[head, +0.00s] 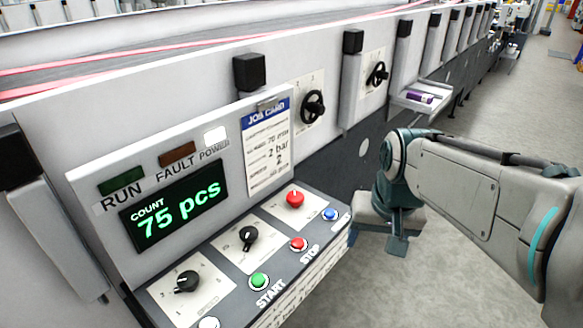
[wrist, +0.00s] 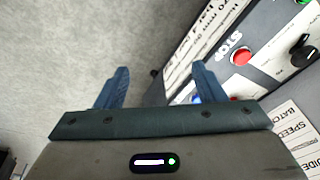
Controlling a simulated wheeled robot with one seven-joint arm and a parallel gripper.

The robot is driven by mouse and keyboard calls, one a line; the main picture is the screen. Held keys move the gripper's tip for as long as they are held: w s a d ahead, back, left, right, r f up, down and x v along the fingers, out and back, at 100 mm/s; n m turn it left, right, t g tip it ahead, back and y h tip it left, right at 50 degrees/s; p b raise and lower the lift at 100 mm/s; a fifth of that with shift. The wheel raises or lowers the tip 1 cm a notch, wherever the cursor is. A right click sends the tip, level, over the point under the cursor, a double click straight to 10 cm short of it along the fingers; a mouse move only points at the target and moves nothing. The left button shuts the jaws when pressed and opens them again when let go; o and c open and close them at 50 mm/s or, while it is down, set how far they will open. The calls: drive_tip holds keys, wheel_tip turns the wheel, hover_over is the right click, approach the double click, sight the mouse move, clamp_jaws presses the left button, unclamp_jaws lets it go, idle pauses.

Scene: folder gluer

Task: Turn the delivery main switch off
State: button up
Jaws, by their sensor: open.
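No switch in view carries a legible delivery main switch label. The control panel (head: 224,256) at lower left in the head view has two black rotary knobs, one at the near left (head: 187,281) and one in the middle (head: 249,237). Wrist view labels near a black knob (wrist: 303,55) read SPEED and BATCH. My gripper (wrist: 160,82) is open and empty in the wrist view, its two blue fingers apart over floor and the panel's edge. In the head view my gripper is right of the panel, its fingertips not clear.
A red mushroom button (head: 295,198), red STOP button (head: 298,244), blue button (head: 330,214) and green START button (head: 259,280) sit on the panel. The display (head: 174,211) reads 75 pcs; the POWER lamp (head: 215,136) is white. Black handwheels (head: 313,105) line the machine side.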

drive_tip(key=w+a+r+m+g+p, duration=0.1)
drive_tip(key=w+a+r, duration=0.2)
drive_tip(key=w, duration=0.2)
drive_tip(key=w+a+r+p, duration=0.1)
drive_tip(key=w+a+r, duration=0.2)
drive_tip(key=w, duration=0.2)
wheel_tip(320, 180, up, 2)
drive_tip(key=m+g+p, duration=0.1)
drive_tip(key=p, duration=0.2)
hover_over(295, 196)
wheel_tip(295, 196, down, 13)
drive_tip(key=shift+f+p, duration=0.15)
drive_tip(key=shift+p, duration=0.35)
drive_tip(key=c, duration=1)
drive_tip(key=shift+o, duration=0.2)
drive_tip(key=shift+d, duration=0.15)
